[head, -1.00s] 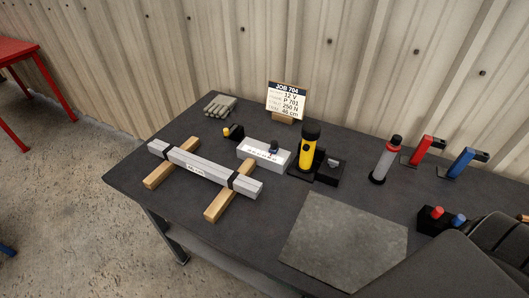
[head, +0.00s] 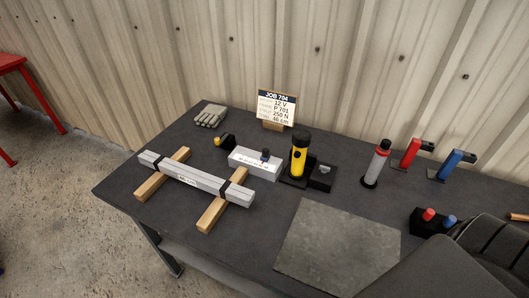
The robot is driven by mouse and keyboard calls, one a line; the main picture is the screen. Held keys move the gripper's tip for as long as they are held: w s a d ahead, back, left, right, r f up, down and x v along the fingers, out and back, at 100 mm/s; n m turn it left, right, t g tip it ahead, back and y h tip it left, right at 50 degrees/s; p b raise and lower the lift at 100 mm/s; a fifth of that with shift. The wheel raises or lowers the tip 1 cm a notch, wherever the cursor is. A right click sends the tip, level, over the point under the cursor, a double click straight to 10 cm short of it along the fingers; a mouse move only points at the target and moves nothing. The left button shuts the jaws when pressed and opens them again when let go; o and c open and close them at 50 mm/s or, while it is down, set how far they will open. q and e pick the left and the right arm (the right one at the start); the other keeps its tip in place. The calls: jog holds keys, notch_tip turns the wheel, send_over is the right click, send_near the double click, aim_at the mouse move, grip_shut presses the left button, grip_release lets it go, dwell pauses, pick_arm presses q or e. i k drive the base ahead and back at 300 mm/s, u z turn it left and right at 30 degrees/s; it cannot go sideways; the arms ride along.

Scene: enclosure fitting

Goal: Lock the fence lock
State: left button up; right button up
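No part is labelled as the fence lock, so I cannot tell for sure which one it is. Whether any of these is locked is too small to tell. Neither of my grippers is in view.
A grey bar (head: 188,178) with black bands lies across two wooden blocks (head: 222,205). A grey mat (head: 337,246) covers the front middle. Gloves (head: 210,116), a job sign (head: 276,108) and red and blue clamp-like tools (head: 411,152) stand along the back.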

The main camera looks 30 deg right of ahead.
aim_at(218, 141)
jog(key=u, duration=0.1)
jog(key=k, duration=0.65)
jog(key=u, duration=0.6)
